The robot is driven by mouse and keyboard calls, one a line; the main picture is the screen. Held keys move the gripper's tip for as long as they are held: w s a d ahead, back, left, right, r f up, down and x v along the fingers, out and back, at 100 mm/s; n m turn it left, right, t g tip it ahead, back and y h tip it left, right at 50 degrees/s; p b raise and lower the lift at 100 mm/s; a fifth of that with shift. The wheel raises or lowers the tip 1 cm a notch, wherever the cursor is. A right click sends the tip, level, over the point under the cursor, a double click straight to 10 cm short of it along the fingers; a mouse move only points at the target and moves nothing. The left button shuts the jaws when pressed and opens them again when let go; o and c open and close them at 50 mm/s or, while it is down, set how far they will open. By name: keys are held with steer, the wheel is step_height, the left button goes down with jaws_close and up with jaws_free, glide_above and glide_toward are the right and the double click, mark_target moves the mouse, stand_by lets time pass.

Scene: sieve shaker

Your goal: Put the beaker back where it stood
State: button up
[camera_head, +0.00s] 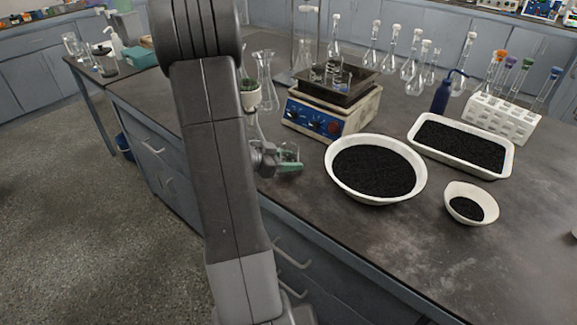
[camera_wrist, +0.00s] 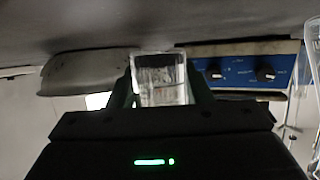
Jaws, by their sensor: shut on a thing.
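My gripper (camera_head: 278,158) is shut on a clear glass beaker (camera_head: 289,152), low over the bench near its front edge, in front of the sieve shaker. In the wrist view, which is upside down, the beaker (camera_wrist: 160,80) sits between the two fingers of my gripper (camera_wrist: 162,96). It looks upright and shows no clear contents. I cannot tell whether its base touches the bench.
The shaker (camera_head: 325,122) with its blue panel stands just behind the beaker. A large white bowl of black grains (camera_head: 335,182) is to the right, with a tray (camera_head: 508,170) and small bowl (camera_head: 482,217) beyond. Glass flasks (camera_head: 265,85) stand behind left.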

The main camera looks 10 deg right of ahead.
steer(key=shift+f, duration=0.7)
steer(key=shift+f, duration=0.15)
steer(key=o, duration=1)
steer(key=shift+a+r, duration=0.25)
steer(key=shift+r, duration=0.05)
steer(key=p+v, duration=0.1)
steer(key=v, duration=1)
steer(key=shift+s+a, duration=0.2)
